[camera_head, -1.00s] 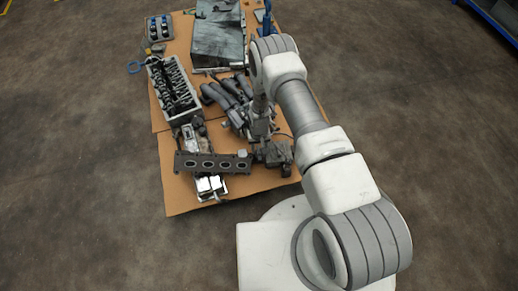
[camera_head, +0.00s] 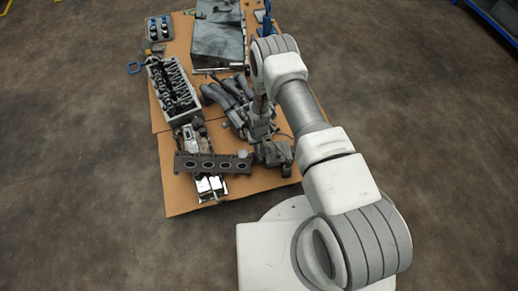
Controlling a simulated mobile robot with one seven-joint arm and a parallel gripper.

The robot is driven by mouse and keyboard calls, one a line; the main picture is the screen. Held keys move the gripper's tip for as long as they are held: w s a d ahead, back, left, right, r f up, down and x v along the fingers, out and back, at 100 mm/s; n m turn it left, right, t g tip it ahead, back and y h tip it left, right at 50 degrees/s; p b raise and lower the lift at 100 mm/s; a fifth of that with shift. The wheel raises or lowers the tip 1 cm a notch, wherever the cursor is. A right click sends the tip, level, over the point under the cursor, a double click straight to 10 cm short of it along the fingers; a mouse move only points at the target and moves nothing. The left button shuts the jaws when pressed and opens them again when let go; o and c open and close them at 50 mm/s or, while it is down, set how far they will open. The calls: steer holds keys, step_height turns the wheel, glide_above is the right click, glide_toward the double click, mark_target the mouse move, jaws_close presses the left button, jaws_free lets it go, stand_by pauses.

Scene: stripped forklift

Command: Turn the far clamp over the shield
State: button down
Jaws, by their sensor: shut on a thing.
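My gripper (camera_head: 261,132) points down among the grey pipes (camera_head: 232,104) and dark metal parts at the right side of the board. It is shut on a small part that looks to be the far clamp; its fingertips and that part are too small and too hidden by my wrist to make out. I cannot tell the clamp's angle. I cannot clearly pick out the shield; a large worn grey-green sheet-like cover (camera_head: 217,42) lies at the far end of the board.
A cylinder head (camera_head: 173,88) and a flat plate with several holes (camera_head: 213,164) lie on the left of the brown board (camera_head: 245,183). A dark metal block (camera_head: 275,153) sits near my gripper. A blue-topped item (camera_head: 266,22) stands at the far right.

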steer(key=n, duration=1.2)
steer(key=shift+n, duration=2.2)
steer(key=c, duration=0.9)
jaws_free()
steer(key=shift+r, duration=0.1)
